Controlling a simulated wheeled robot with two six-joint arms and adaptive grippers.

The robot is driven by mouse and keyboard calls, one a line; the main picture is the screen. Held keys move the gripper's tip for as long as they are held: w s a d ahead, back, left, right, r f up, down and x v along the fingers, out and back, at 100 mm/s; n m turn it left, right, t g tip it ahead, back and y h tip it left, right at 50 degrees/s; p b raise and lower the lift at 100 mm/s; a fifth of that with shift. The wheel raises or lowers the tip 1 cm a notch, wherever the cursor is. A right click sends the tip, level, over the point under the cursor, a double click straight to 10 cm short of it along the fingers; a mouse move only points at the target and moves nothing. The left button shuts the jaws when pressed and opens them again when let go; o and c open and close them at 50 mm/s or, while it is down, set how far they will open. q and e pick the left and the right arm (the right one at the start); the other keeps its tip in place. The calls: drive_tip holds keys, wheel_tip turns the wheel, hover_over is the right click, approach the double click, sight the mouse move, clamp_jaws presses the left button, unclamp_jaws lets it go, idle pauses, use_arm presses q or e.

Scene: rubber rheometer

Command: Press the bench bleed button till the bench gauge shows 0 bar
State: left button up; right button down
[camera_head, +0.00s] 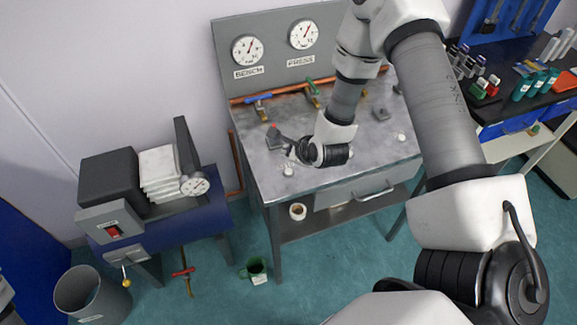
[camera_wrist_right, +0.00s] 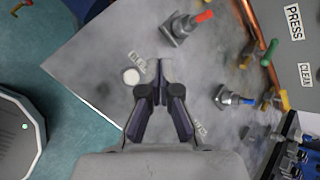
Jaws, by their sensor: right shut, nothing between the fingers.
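The bench gauge (camera_head: 247,49) is the left dial on the grey back panel; its label reads roughly "BENCH", and its needle does not rest clearly at a readable figure. A white round button (camera_head: 288,171) sits near the front left of the metal bench; it also shows in the right wrist view (camera_wrist_right: 131,76), beside a tag that seems to read "BLEED". My right gripper (camera_head: 284,142) is shut and empty above the bench. In the right wrist view its fingertips (camera_wrist_right: 158,64) appear just right of the button, not over it. My left gripper is not in view.
A red-tipped lever (camera_wrist_right: 188,22) on a grey block stands close to my right gripper. A blue-tipped fitting (camera_wrist_right: 235,98) is further right in that view.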

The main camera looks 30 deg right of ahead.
sight(289, 172)
wheel_tip(289, 172, down, 5)
drive_tip(key=b, duration=0.3)
drive_tip(key=shift+f+b, duration=0.4)
drive_tip(key=shift+b, duration=0.05)
idle(0.8)
drive_tip(key=shift+f+b, duration=0.4)
drive_tip(key=shift+b, duration=0.2)
drive_tip(key=shift+f+b, duration=0.45)
drive_tip(key=shift+b, duration=0.15)
idle(0.4)
drive_tip(key=shift+r, duration=0.1)
drive_tip(key=shift+r+p, duration=0.45)
drive_tip(key=shift+r, duration=0.35)
